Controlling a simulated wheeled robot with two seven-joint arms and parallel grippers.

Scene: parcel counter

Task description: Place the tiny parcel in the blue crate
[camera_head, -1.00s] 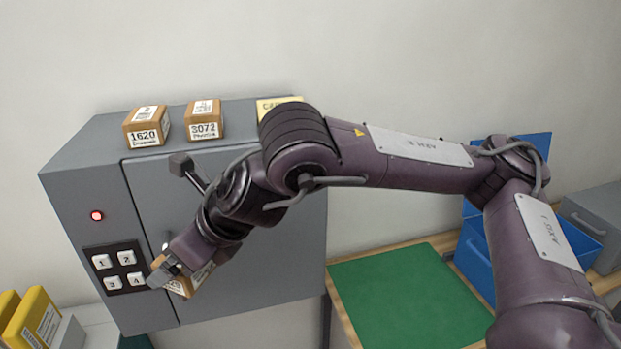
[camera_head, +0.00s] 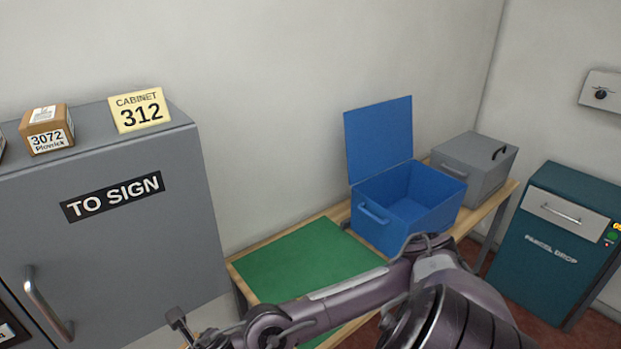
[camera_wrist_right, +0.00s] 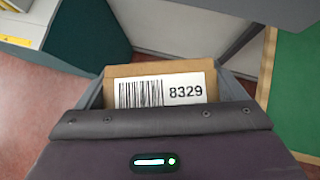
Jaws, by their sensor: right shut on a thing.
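The tiny parcel (camera_wrist_right: 155,71), a brown cardboard box with a white barcode label reading 8329, is held between the fingers of my right gripper (camera_wrist_right: 162,92) in the right wrist view. The gripper is shut on it. The inside that shows looks empty. The crate is well to the right of my right wrist. My left gripper is not in view.
A green mat (camera_head: 305,262) lies clear left of the crate. A closed grey box (camera_head: 470,175) stands behind it to the right. A teal parcel drop (camera_head: 550,240) is at the far right. The grey cabinet (camera_head: 120,250) fills the left, with a parcel marked 3072 (camera_head: 47,130) on top.

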